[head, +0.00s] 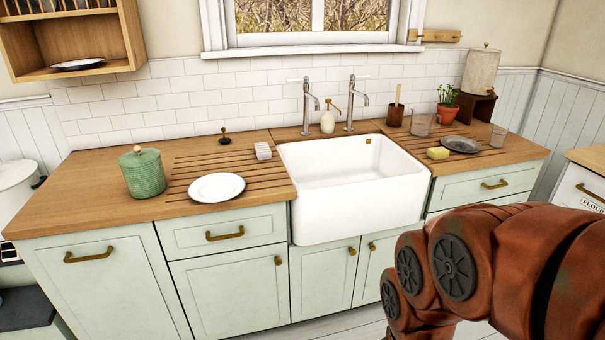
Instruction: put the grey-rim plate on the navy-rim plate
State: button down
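A white plate (216,187) lies flat on the wooden counter left of the sink; its rim looks pale, perhaps grey. Another plate (78,64) lies on the bottom board of the wall shelf at the upper left; its edge looks dark, perhaps navy. A dark grey plate or dish (461,144) lies on the counter right of the sink. Rim colours are too small to tell for certain. My reddish arm fills the lower right, in front of the cabinets. My gripper is outside the picture.
A green lidded jar (143,173) stands left of the white plate, a ribbed white block (263,151) behind it. The white sink (353,180) parts the counter. The wooden wall shelf (130,35) is open-fronted.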

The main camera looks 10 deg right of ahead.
aim_at(214, 188)
jog(key=z, duration=0.15)
jog(key=i, duration=1.6)
jog(key=u, duration=1.3)
jog(key=i, duration=0.35)
jog(key=u, duration=0.4)
